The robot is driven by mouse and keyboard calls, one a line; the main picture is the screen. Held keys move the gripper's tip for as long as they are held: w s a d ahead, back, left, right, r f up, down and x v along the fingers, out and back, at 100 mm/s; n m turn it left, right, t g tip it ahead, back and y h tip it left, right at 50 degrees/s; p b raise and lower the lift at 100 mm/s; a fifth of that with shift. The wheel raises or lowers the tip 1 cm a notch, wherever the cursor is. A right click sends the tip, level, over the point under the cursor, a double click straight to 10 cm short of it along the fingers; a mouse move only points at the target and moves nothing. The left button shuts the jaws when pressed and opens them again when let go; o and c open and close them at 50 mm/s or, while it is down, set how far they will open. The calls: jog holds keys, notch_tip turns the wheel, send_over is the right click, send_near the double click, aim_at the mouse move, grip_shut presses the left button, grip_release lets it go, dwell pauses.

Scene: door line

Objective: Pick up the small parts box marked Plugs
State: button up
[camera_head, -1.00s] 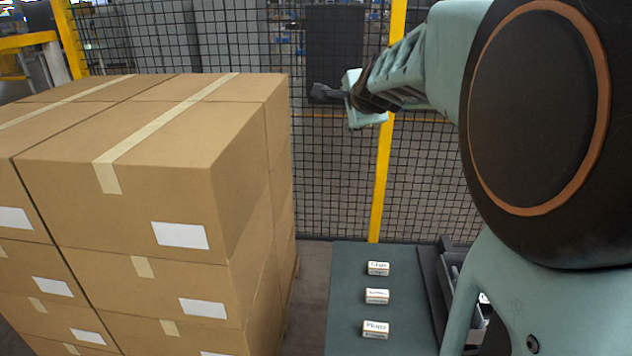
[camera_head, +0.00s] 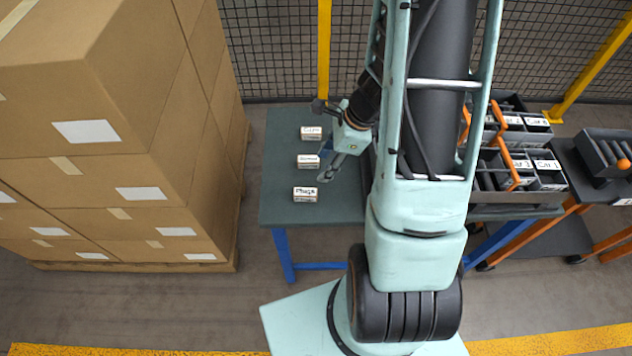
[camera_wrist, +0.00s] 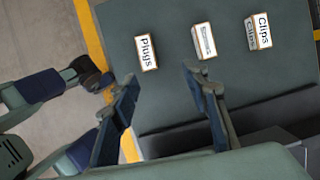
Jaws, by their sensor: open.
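The small box marked Plugs (camera_head: 305,194) is white on top with tan edges. It lies on the dark green table top (camera_head: 285,215), nearest its front edge. It also shows in the wrist view (camera_wrist: 146,52) with its label readable. A box marked Clips (camera_head: 311,132) lies farthest back, and a similar box (camera_head: 308,161) with a label I cannot read lies between them. My gripper (camera_head: 321,140) is open and empty above the table, right of the row of boxes. In the wrist view its spread fingers (camera_wrist: 160,78) stand apart from all three boxes.
A tall stack of cartons (camera_head: 140,130) on a pallet stands left of the table. Racks of black bins with orange handles (camera_head: 515,165) stand right of my arm. A mesh fence with yellow posts (camera_head: 324,50) runs behind.

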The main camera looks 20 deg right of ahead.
jog(key=s, duration=0.2)
jog(key=b, duration=0.1)
send_over(308, 192)
jog(key=s+d, duration=0.1)
jog(key=d, duration=0.2)
jog(key=shift+y, duration=0.4)
jog(key=f, duration=0.5)
jog(key=shift+a+f, duration=0.2)
jog(key=shift+a, duration=0.05)
jog(key=shift+b+x, duration=0.7)
jog(key=shift+x, duration=2.25)
jog(key=shift+a, duration=0.1)
jog(key=shift+c, duration=0.6)
grip_shut()
